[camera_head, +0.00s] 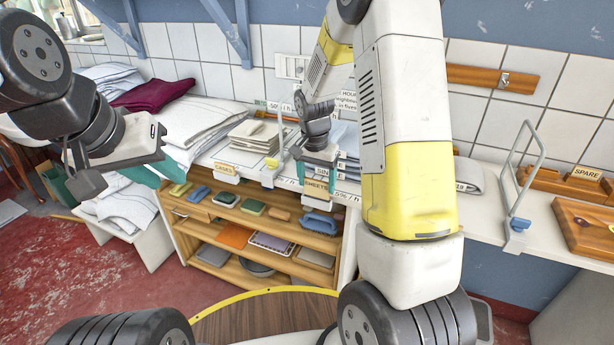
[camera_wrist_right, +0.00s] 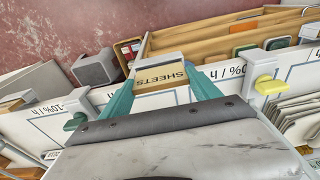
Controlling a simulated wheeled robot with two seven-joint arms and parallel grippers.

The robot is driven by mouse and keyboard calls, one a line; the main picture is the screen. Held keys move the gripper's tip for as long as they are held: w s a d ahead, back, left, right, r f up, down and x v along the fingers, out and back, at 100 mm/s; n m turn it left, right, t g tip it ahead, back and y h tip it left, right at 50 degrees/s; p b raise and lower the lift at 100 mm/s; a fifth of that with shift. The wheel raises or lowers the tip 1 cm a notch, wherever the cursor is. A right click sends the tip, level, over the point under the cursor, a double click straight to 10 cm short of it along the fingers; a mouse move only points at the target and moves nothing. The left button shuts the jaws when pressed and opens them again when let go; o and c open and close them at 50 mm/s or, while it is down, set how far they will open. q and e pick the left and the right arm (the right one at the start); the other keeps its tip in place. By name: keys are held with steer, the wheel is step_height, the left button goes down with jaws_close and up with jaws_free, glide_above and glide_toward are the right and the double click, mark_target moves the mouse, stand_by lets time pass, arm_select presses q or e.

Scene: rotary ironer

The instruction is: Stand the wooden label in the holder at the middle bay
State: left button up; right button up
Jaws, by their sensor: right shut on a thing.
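The wooden label (camera_head: 317,186), lettered SHEETS, is at the front edge of the counter (camera_head: 345,187). My right gripper (camera_head: 318,176) comes down over it. In the right wrist view the label (camera_wrist_right: 162,78) lies between the two teal fingers of my right gripper (camera_wrist_right: 162,90), which are shut on it. A pale holder (camera_wrist_right: 158,62) borders the label's far edge; I cannot tell whether the label is fully seated in it. My left gripper (camera_head: 163,167) is off to the left near the folded linen, empty, its teal fingers seemingly apart.
A CASES label (camera_head: 225,169) stands in its own holder to the left. A divider with a yellow clip (camera_head: 270,172) is between them. A wire divider with a blue clip (camera_head: 517,224) stands right of my right arm. Shelves (camera_head: 262,230) with several items lie below; a SPARE label (camera_head: 587,172) is far right.

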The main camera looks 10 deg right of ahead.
mark_target(317, 185)
steer(key=shift+f, duration=1.35)
steer(key=shift+f, duration=0.1)
steer(key=o, duration=1.4)
steer(key=shift+o, duration=0.2)
step_height(317, 185, up, 12)
steer(key=s, duration=0.1)
steer(key=s+r+n+t+y, duration=0.2)
steer(key=s+r+n, duration=0.1)
steer(key=s+r, duration=0.6)
steer(key=s+a+r+n+t, duration=0.1)
steer(key=s+r+n, duration=0.1)
steer(key=s, duration=0.5)
steer(key=s+a+r+n+t+y, duration=0.1)
steer(key=s+r+n+t, duration=0.1)
steer(key=s, duration=0.5)
steer(key=shift+r, duration=0.4)
